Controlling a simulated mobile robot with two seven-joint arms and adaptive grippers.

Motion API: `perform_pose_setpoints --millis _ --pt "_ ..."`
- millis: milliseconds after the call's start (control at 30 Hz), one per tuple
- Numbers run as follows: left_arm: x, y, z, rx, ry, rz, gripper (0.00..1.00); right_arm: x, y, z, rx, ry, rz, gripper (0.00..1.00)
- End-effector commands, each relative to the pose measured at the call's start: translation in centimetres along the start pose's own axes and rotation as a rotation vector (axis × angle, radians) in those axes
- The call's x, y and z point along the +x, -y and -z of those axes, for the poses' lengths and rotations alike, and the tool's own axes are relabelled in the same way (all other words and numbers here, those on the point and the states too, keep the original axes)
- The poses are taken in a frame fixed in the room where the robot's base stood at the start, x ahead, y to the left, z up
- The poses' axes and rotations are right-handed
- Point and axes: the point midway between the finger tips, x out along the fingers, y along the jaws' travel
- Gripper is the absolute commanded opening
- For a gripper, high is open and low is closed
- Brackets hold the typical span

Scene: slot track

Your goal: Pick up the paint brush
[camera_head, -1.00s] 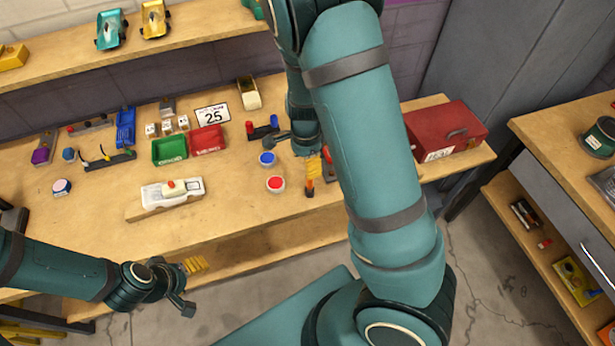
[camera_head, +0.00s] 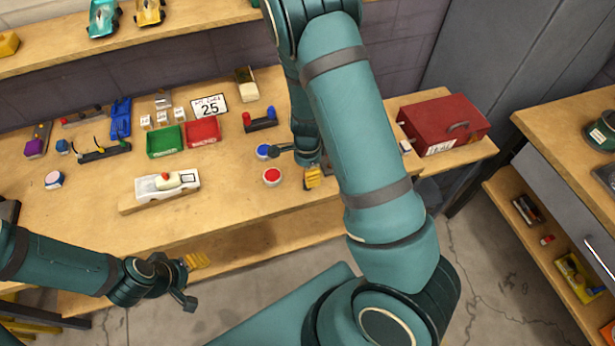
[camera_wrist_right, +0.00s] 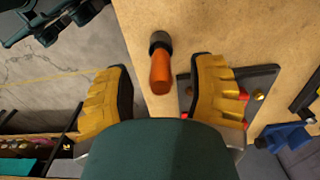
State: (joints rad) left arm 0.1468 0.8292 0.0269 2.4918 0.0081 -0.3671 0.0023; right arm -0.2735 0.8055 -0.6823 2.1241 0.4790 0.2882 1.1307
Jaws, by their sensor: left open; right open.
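A short orange handle with a dark end (camera_wrist_right: 160,72), which I take for the paint brush, stands out in the right wrist view near the wooden table's edge. I see no bristles. My right gripper (camera_wrist_right: 162,80) is open, with a yellow-padded finger on each side of the handle in the picture. I cannot tell any contact. In the head view my right gripper (camera_head: 312,178) is over the table's front edge, and the handle is hidden there. My left gripper (camera_head: 192,282) is open and empty in front of the table, low at the left.
A red-topped jar (camera_head: 272,177) and a blue-topped jar (camera_head: 264,152) stand left of my right gripper. A dark plate (camera_wrist_right: 262,85) lies by its right-hand finger in the wrist view. A red toolbox (camera_head: 443,122) is at the right. Bare wood (camera_head: 235,215) lies along the front.

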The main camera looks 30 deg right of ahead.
Motion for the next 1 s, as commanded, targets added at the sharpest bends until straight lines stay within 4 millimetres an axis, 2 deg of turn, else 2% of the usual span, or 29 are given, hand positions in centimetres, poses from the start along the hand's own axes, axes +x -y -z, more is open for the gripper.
perform_pose_setpoints --millis 33,133,467,600,633,1000 --pt "0.3 0.1 0.0 0.0 0.0 0.0 0.62 1.0 0.0 0.1 0.001 -0.001 -0.001 0.56" --pt "0.5 0.2 -0.1 0.0 0.0 0.001 0.62 1.9 0.0 0.1 0.001 0.0 0.0 0.56" --pt "0.6 0.2 -0.1 0.0 0.0 0.001 0.62 2.3 0.1 0.0 -0.001 0.0 0.002 0.55" --pt "0.6 0.2 -0.1 0.0 0.0 0.001 0.62 2.3 0.1 0.0 -0.001 0.0 0.002 0.06" --pt "0.6 0.2 -0.1 0.0 0.0 0.001 0.62 2.3 0.1 0.0 -0.001 0.0 0.002 0.0" --pt "0.5 0.2 -0.1 0.0 0.0 0.001 0.62 2.2 0.1 0.0 -0.001 0.0 0.002 0.0"
